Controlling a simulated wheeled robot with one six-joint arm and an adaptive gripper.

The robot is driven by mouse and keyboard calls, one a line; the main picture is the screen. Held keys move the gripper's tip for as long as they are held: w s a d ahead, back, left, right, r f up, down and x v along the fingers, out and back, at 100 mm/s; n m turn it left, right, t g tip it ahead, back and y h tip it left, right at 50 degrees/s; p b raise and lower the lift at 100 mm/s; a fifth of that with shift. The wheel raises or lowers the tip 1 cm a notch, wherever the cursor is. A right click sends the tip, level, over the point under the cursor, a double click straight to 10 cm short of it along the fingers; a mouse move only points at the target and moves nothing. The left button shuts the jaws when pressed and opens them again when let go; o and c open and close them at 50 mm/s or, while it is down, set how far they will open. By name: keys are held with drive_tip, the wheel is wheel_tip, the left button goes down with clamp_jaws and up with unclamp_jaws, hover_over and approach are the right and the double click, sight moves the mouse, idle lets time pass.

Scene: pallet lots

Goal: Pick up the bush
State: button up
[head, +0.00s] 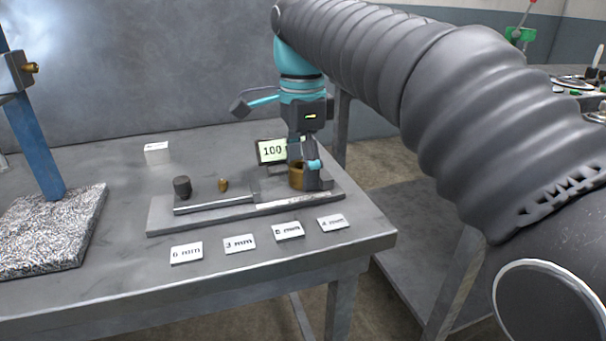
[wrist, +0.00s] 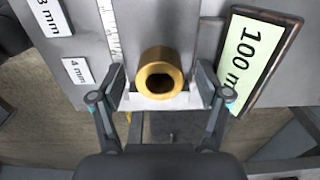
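The bush (head: 296,176) is a short brass-coloured hollow cylinder standing upright at the right end of the grey fixture on the bench. In the wrist view the bush (wrist: 160,62) shows its dark bore and lies between my fingers. My gripper (head: 308,170) reaches down at the bush, and one finger partly covers it in the head view. In the wrist view my gripper (wrist: 161,96) is open, with a visible gap on each side of the bush.
A dark cylinder (head: 182,187) and a small brass piece (head: 223,184) stand on the fixture (head: 165,220). A display (head: 270,151) reading 100 stands close behind the bush. Several size cards (head: 186,253) lie in front. A blue post on a speckled block (head: 45,245) is at left.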

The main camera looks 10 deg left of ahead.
clamp_jaws()
drive_tip(key=shift+r, duration=0.15)
